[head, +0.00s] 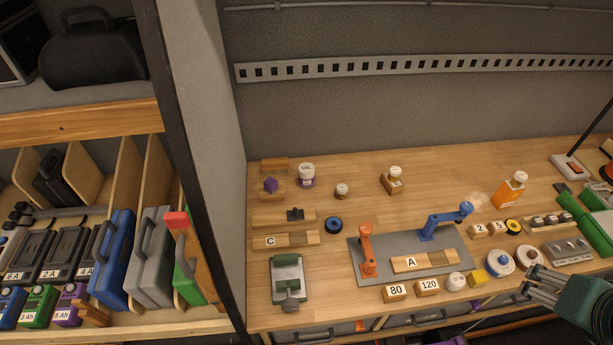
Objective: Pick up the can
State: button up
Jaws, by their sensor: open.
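A small round can-like container (306,175), purple and white with a white top that seems to read "OIL", stands upright at the back left of the wooden workbench (350,195). An orange bottle (510,190) with a white cap stands at the back right. I cannot tell for certain which of these is the can. My gripper (531,282) is at the lower right, over the bench's front edge. It is open and holds nothing that I can see. It is far to the right and in front of the purple and white container.
A grey mat (370,272) carries an orange clamp (367,250), a blue clamp (445,221) and block A (412,263). Block C (285,240), a blue ring (333,223) and a small vise (289,280) lie left. Beside the container is a purple piece (271,185).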

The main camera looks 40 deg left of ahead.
jog(key=w+a+r+n+g+y, duration=0.15)
jog(key=w+a+r+n, duration=0.25)
jog(key=w+a, duration=1)
jog(key=w+a+f+n+g, duration=0.15)
jog(key=w+a, duration=0.25)
jog(key=a, duration=0.5)
jog(key=w+a+f+n+g, duration=0.1)
jog(key=w+a+f+n, duration=0.15)
jog(key=a, duration=0.65)
jog(key=n+g+h, duration=0.2)
jog(key=n+g, duration=0.1)
jog(key=n, duration=0.3)
send_near(307, 167)
jog(key=f, duration=0.5)
jog(key=shift+w+d+f+b, duration=0.15)
jog(key=shift+d+f+b, duration=0.15)
jog(key=shift+d, duration=0.1)
jog(key=shift+a+f, duration=0.2)
jog(key=shift+a, duration=0.05)
jog(key=shift+f, duration=1.25)
